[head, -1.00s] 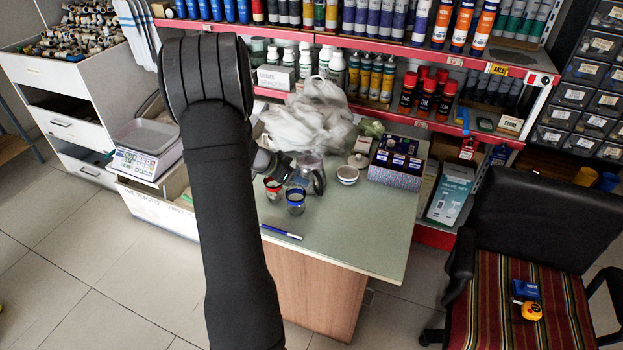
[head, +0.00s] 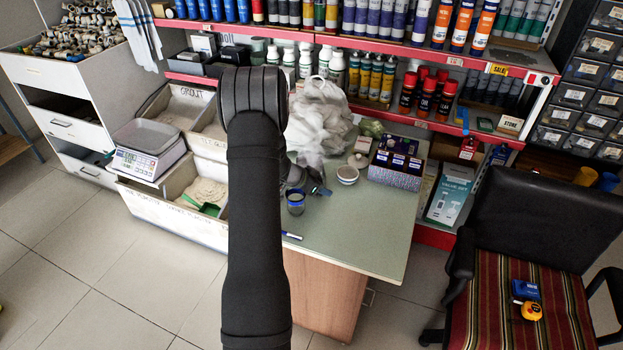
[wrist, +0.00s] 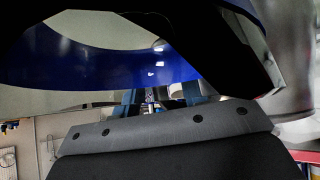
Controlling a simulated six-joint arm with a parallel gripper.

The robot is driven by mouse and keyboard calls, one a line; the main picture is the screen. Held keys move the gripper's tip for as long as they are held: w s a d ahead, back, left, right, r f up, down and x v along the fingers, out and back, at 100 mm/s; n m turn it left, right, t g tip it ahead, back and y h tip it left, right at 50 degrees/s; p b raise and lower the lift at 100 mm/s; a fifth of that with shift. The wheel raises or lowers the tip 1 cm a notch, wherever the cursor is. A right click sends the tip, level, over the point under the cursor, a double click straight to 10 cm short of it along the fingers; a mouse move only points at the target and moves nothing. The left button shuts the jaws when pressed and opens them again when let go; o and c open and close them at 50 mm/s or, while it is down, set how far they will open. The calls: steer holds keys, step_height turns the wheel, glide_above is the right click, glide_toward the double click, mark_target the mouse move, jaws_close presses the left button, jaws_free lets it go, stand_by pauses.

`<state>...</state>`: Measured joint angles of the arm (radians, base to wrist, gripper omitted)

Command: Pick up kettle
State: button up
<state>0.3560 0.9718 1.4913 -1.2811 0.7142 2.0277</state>
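The kettle (head: 313,159) is a grey metallic vessel on the green-topped counter (head: 366,232), mostly hidden behind my gripper in the head view. A shiny grey curved surface at the right of the wrist view (wrist: 297,68) looks like its side. My gripper (head: 319,190) is low over the counter, close in front of the kettle, beside the blue-rimmed cup. In the wrist view its two bluish fingers (wrist: 160,97) stand apart with a gap between them. I see nothing clearly held; whether the fingers touch the kettle is hidden.
The blue-rimmed cup (head: 296,203) stands just left of my gripper. The counter's front right is clear.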

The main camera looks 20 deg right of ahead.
jaws_close()
steer(key=shift+r, duration=0.1)
stand_by(0.4)
